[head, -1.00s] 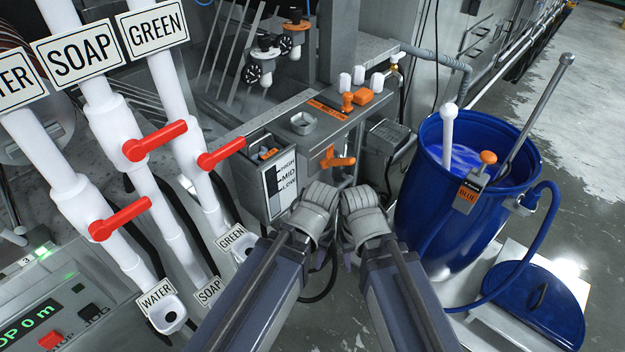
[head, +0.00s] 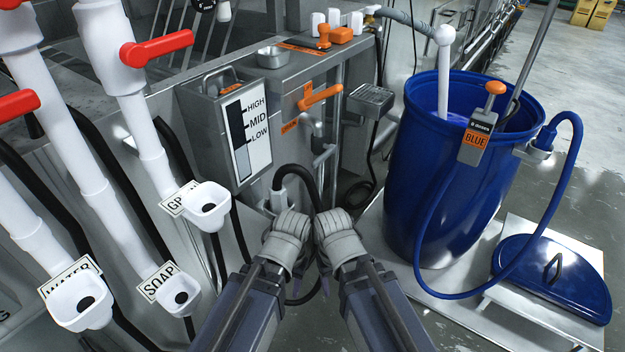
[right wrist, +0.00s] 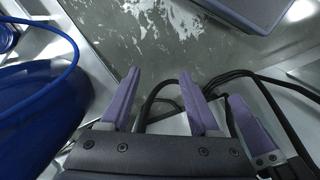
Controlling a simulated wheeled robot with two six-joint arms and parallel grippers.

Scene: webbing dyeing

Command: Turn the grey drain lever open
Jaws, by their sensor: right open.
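In the head view, a grey lever-like handle (head: 312,124) sits on the tank's front, just below an orange lever (head: 320,97) and beside a small orange label (head: 290,125). The label is too small to read. My right gripper (head: 340,238) is low in front of the tank, below and apart from the handle. In the right wrist view, its two purple fingers (right wrist: 158,72) are apart and empty, over the floor. My left gripper (head: 288,242) is close beside it. Its fingers are mostly hidden in the head view; one purple finger shows in the right wrist view.
A black hose (head: 297,172) loops close to my grippers. A level box (head: 240,130) marked HIGH, MID, LOW is left of the handle. A blue barrel (head: 440,190) stands right. White funnels (head: 208,206) and pipes fill the left. A grey box (head: 370,99) juts out right of the handle.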

